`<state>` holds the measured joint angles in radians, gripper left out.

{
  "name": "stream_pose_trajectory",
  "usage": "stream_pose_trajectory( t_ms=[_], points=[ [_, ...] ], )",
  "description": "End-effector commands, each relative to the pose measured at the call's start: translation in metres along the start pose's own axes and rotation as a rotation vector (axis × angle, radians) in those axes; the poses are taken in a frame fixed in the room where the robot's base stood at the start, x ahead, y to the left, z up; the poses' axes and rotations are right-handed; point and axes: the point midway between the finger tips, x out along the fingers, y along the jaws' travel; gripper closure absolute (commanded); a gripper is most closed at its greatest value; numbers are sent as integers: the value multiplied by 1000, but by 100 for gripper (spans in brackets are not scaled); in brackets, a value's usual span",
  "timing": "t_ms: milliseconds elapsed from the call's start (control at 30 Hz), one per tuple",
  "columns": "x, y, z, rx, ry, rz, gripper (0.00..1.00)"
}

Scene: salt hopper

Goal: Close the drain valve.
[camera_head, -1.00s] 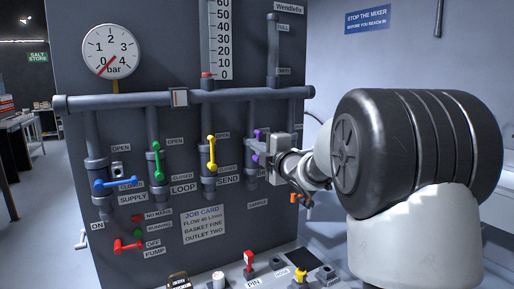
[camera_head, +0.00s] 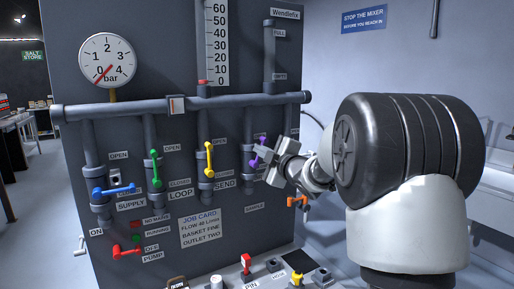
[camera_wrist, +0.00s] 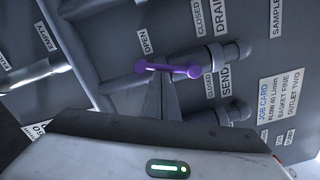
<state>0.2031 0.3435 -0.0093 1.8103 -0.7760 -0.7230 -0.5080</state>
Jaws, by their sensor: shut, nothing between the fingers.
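The drain valve's lever appears to be the purple handle (camera_head: 258,152) on the panel, right of the yellow valve. In the head view it stands mostly upright, leaning a little, and my gripper partly covers it. In the wrist view the purple handle (camera_wrist: 167,69) lies across the fingertips, with an OPEN label near its left end and a DRAIN label (camera_wrist: 219,16) above right. My gripper (camera_head: 264,153) is shut and empty, its fingertips (camera_wrist: 160,78) at the handle; I cannot tell whether they touch it.
Left of it are the yellow (camera_head: 209,158), green (camera_head: 155,168) and blue (camera_head: 114,190) levers. An orange handle (camera_head: 297,201) is just below my wrist. A horizontal pipe (camera_head: 230,104) runs above. A control ledge (camera_head: 232,279) with a red switch lies below.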

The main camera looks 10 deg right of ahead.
Motion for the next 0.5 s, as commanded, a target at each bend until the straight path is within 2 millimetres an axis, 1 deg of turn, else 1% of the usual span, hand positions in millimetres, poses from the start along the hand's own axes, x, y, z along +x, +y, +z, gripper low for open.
stream_pose_trajectory(
  t_ms=[33,100,500],
  points=[
    [0,4,4,45,-4,-3,100],
    [0,6,8,112,-5,-6,100],
    [1,7,29,493,-5,-25,100]
  ],
)
